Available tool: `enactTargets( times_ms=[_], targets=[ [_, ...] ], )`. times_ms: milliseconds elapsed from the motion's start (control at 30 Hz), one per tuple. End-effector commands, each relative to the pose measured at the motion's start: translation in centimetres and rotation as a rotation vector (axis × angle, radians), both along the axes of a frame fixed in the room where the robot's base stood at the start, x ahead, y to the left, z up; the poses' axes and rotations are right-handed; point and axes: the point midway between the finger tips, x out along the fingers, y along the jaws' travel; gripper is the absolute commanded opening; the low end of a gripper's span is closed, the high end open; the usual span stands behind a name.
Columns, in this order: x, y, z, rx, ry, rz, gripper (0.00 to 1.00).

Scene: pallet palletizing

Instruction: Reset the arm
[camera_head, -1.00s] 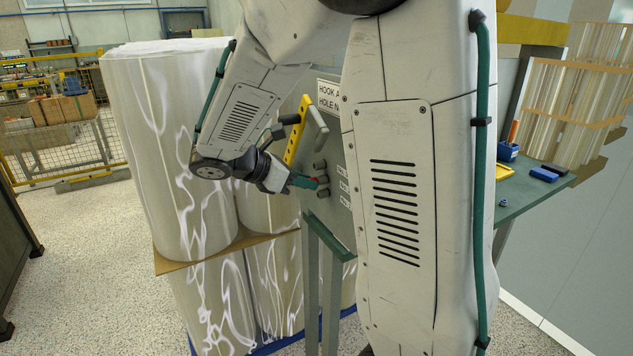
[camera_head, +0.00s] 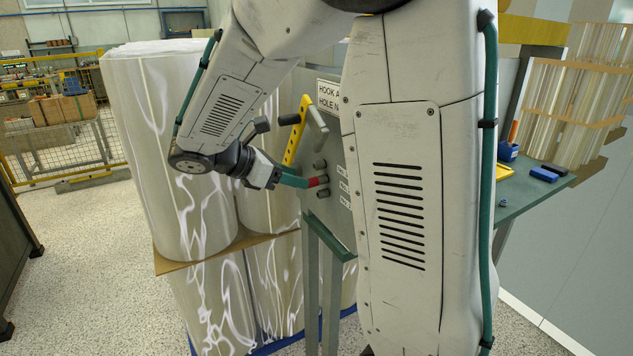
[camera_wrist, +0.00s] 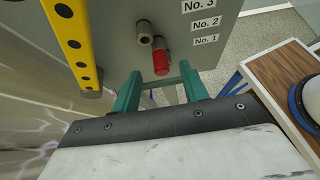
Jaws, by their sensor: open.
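My gripper (camera_head: 292,180) is open and empty in front of the grey board (camera_head: 335,215). In the wrist view its two teal fingers (camera_wrist: 160,80) stand wide apart. A red-tipped peg (camera_wrist: 161,62) sticks out of the board beyond the gap between the fingers, apart from them. It also shows in the head view (camera_head: 318,181), just past the fingertips. A grey round peg or socket (camera_wrist: 144,32) sits beside it. Labels No. 1 (camera_wrist: 206,41), No. 2 and No. 3 run along the board.
A yellow perforated bar (camera_wrist: 72,40) stands out from the board, close to my gripper. Large wrapped rolls (camera_head: 165,150) are stacked at the left behind my arm. A green bench (camera_head: 530,190) with small blue items is at the right. Floor at the left is open.

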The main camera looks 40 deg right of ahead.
Motion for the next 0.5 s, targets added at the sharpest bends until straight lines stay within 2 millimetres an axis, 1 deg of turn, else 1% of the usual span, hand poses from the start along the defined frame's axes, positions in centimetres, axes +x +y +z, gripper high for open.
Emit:
enactTargets(
  times_ms=[33, 100, 200, 333, 500],
  targets=[
    [0.3, 0.8, 0.5, 0.001, -0.002, 0.003, 0.44],
    [0.6, 1.8, 1.0, 0.002, -0.001, 0.003, 0.44],
    [0.9, 2.7, 1.6, 0.001, -0.001, 0.002, 0.44],
    [1.0, 3.3, 2.0, 0.001, 0.0, -0.001, 0.44],
    [1.0, 3.4, 2.0, 0.001, 0.0, -0.002, 0.44]
  ],
)
